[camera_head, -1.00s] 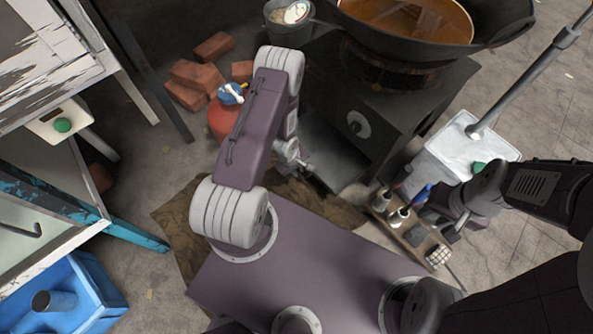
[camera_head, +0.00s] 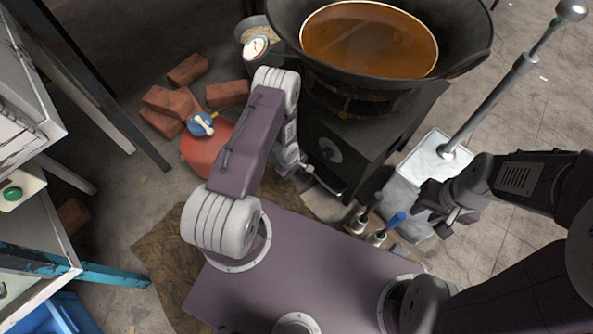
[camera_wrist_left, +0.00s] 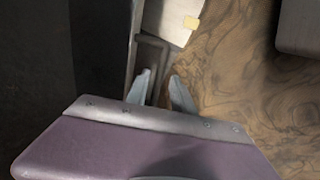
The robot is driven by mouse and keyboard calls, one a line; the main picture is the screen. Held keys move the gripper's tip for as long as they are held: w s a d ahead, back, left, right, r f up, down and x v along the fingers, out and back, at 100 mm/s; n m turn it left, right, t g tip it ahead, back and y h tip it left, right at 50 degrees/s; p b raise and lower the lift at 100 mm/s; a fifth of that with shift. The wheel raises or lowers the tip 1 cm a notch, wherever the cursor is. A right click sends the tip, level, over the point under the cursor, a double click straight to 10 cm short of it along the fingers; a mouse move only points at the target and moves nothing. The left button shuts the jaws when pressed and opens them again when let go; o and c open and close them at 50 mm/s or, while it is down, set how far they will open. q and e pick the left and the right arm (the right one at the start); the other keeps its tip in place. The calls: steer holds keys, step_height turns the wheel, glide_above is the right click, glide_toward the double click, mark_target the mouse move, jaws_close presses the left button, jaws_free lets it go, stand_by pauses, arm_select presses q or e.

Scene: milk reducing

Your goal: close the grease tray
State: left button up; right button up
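The dark stove (camera_head: 350,140) stands in front of me with a round knob on its front. My left gripper (camera_head: 314,178) is low at the stove's front left corner.
A wide wok (camera_head: 370,45) of brown liquid sits on the stove. A red gas cylinder (camera_head: 207,150) and several bricks (camera_head: 170,105) are at the left. Bottles (camera_head: 377,236) stand in a caddy before the stove. A white container (camera_head: 415,185) stands at the right.

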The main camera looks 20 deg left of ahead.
arm_select(q)
steer(key=shift+d, duration=0.2)
steer(key=shift+r+p, duration=0.3)
steer(key=shift+r, duration=0.1)
step_height(320, 180, up, 8)
steer(key=s+p, duration=0.1)
steer(key=p, duration=0.5)
steer(key=shift+s+a+r, duration=0.15)
steer(key=shift+s+a, duration=0.2)
steer(key=shift+s, duration=0.05)
